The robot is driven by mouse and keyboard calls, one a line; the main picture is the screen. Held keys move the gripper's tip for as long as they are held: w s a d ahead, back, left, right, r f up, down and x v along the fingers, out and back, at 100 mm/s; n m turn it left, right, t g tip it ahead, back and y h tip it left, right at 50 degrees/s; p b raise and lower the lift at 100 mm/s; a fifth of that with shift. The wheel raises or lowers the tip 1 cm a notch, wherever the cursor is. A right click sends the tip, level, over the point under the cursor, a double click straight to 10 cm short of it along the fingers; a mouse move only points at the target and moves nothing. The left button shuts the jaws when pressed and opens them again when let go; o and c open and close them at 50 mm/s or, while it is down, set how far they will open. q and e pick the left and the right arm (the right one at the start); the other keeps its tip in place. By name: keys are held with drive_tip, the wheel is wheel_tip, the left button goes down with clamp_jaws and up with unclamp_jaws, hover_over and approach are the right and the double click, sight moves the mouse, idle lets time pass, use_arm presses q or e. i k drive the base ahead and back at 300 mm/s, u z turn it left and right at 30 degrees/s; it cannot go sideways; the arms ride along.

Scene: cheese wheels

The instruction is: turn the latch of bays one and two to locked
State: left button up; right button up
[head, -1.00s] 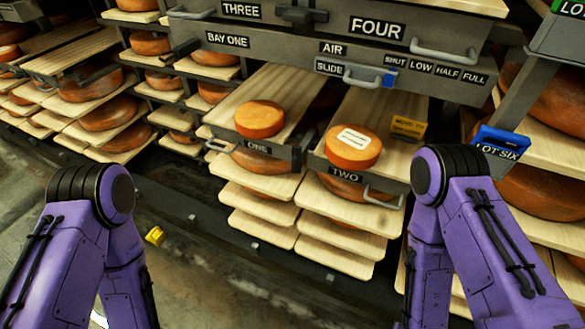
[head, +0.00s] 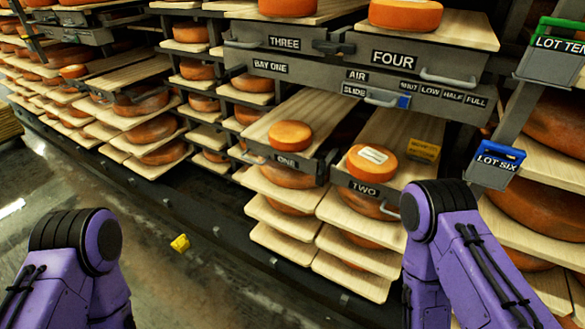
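The drawer of bay one (head: 283,159) and the drawer of bay two (head: 365,187) stand pulled out side by side, labelled ONE and TWO. Each carries an orange cheese wheel on a pale board: a plain one (head: 290,136) in bay one, one with a white label (head: 372,165) in bay two. A dark latch-like block (head: 333,46) sits between the THREE and FOUR labels on the grey front above. Which latch belongs to bays one and two, and its setting, I cannot tell. Both my purple arms show at the bottom, but neither gripper is in view.
An air slide with a blue marker (head: 404,101) sits on the grey panel, beside SHUT, LOW, HALF and FULL. A yellow tag (head: 423,150) lies on bay two's board. A blue LOT SIX tag (head: 497,155) hangs at right. The floor at left is clear around a small yellow object (head: 180,243).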

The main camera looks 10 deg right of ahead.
sight(320, 174)
drive_tip(key=i, duration=0.9)
drive_tip(key=z, duration=0.65)
